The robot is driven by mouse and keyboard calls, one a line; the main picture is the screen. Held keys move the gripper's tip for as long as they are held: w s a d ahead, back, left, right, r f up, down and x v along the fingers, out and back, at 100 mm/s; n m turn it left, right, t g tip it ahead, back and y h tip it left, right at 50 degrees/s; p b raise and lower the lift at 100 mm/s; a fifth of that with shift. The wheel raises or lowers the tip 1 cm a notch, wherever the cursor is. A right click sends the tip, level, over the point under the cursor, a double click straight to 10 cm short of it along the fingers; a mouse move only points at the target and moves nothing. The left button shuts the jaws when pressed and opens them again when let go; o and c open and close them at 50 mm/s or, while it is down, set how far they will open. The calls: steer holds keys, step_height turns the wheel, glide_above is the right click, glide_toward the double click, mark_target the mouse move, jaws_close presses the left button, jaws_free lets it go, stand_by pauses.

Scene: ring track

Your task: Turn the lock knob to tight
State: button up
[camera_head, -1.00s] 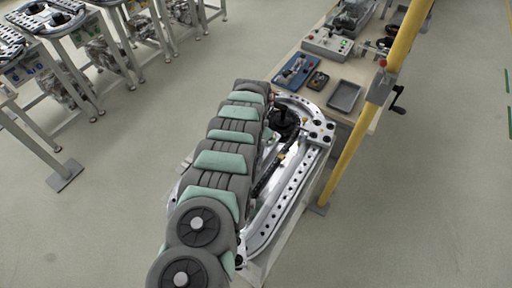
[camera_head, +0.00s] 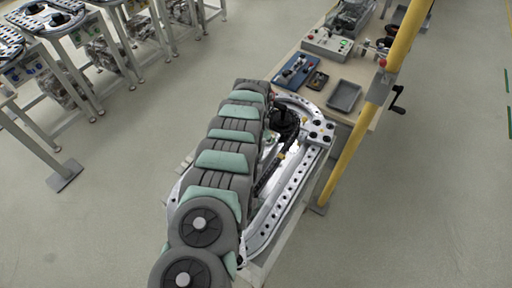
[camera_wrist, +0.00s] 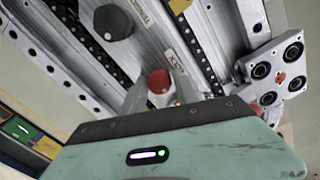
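In the wrist view a red knob (camera_wrist: 158,82) sits on the silver track, just below a printed label (camera_wrist: 170,57) that seems to read LOCK. My gripper (camera_wrist: 165,85) reaches up from its teal body at the bottom of that view. Its grey fingers come up on either side of the red knob. I cannot tell whether they touch it. A larger black knob (camera_wrist: 113,22) stands farther up and left, beside another label. In the head view my arm covers much of the ring track (camera_head: 290,180), and the gripper's fingers and the red knob are hidden.
In the wrist view a metal block (camera_wrist: 275,72) with black round holes is at right. In the head view a workbench behind holds a blue tray (camera_head: 296,71), a grey tray (camera_head: 344,96) and a control box (camera_head: 327,43). A yellow post (camera_head: 352,150) stands right of the track.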

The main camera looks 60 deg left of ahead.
steer(key=shift+o, duration=1.4)
step_height(320, 180, up, 11)
steer(key=b, duration=0.1)
steer(key=shift+f, duration=0.15)
steer(key=shift+s+d, duration=0.1)
